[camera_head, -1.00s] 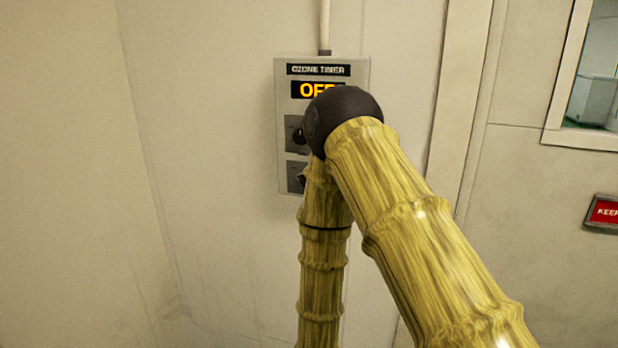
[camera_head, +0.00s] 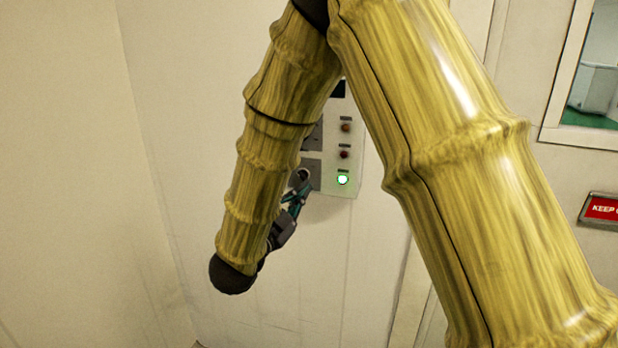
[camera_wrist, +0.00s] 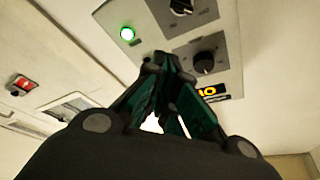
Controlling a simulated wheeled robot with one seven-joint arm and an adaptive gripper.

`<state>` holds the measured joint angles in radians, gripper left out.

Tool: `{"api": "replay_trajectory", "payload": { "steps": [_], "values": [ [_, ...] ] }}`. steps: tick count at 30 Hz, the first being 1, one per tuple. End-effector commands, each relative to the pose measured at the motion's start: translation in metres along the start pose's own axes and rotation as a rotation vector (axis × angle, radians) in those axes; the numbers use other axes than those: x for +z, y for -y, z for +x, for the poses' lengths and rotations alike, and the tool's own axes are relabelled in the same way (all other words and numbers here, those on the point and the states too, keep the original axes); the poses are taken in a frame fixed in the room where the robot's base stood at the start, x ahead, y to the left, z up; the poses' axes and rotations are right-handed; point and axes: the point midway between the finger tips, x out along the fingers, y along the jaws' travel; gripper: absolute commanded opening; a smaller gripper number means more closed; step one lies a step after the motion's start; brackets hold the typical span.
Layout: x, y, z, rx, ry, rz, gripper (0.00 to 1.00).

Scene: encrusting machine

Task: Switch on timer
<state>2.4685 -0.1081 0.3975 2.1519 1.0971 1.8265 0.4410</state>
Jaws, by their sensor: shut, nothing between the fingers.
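The grey ozone timer panel (camera_head: 348,108) is on the wall, partly hidden by my arm in the head view. Its lower knob (camera_head: 302,175) is near my gripper (camera_head: 296,190); contact cannot be told. A green light (camera_head: 342,179) glows at the panel's lower right. In the wrist view, the panel appears turned over, with one knob (camera_wrist: 181,6) at the top edge and another (camera_wrist: 204,62) below it. My gripper (camera_wrist: 165,58) is shut and empty in front of the panel.
Two dark reddish lamps (camera_head: 345,128) sit above the green light. A red sign (camera_head: 604,211) and a window (camera_head: 597,75) are to the right. The bare wall at left is clear.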

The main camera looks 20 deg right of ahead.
Motion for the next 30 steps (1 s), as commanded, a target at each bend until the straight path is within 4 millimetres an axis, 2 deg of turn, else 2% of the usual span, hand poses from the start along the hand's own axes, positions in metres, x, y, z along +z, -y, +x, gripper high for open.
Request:
{"api": "replay_trajectory", "payload": {
  "steps": [5, 10, 26, 30],
  "values": [
    [0.000, 0.000, 0.002, 0.001, 0.001, -0.001, 0.00],
    [-0.001, 0.001, 0.017, 0.002, 0.000, 0.000, 0.00],
    [-0.002, 0.001, 0.103, 0.002, 0.001, -0.002, 0.00],
    [0.015, 0.000, 0.096, 0.000, 0.003, -0.004, 0.00]
  ]
}}
